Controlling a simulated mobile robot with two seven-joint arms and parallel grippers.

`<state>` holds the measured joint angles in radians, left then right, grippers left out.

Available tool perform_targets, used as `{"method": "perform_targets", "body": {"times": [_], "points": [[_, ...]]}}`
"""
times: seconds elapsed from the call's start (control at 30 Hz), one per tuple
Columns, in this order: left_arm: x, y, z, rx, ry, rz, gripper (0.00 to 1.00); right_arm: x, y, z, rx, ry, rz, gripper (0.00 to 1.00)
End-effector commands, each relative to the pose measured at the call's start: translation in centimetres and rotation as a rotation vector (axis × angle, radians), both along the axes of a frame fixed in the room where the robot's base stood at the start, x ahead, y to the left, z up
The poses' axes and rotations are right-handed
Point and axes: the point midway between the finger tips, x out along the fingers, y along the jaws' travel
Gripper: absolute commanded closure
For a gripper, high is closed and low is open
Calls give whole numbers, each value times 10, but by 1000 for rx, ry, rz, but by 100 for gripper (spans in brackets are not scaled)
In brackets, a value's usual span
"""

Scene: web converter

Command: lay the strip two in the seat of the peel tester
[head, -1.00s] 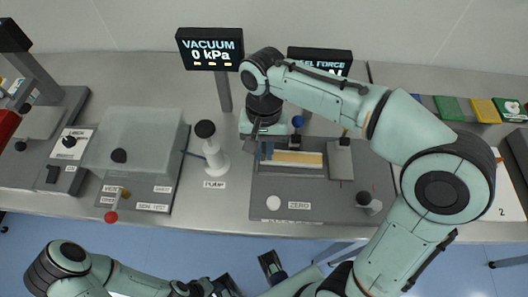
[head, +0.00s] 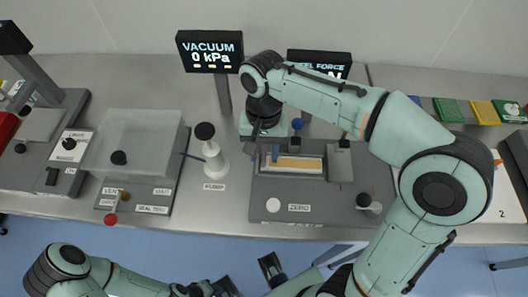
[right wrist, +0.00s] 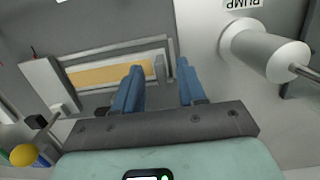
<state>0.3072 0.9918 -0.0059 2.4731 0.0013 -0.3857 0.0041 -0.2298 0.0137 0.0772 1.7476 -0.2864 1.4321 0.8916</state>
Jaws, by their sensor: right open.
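A tan strip (head: 298,162), which I take to be strip two, lies flat in the pale-framed seat of the grey peel tester (head: 325,208). The strip also shows in the right wrist view (right wrist: 110,72), with its edges inside the frame. My right gripper (head: 264,147) is at the left end of the seat. In the right wrist view its blue fingers (right wrist: 158,86) are apart with nothing between them, beside the strip's end. My left gripper (head: 247,275) is low at the bottom of the head view, away from the bench, fingers apart and empty.
A white pump (head: 213,160) stands just left of the tester, close to my right gripper. Left of it is a clear-lidded sealing box (head: 135,140). A blue knob (head: 297,124) rises behind the seat. The force display (head: 318,62) is partly hidden by my right arm.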

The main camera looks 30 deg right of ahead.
Motion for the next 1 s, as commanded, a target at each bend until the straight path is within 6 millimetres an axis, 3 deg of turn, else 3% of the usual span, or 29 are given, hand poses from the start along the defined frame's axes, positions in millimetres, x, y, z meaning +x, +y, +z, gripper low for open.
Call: {"method": "perform_targets", "body": {"times": [0.3,0.5,1.0], "points": [[6,0,19,0,-8,-1,57,10,-4,69,1,-4,0,60],[9,0,27,-1,-11,0,57,13,-6,97,1,-2,1,60],[10,0,28,-1,-11,0,57,14,-7,104,0,0,1,60]]}}
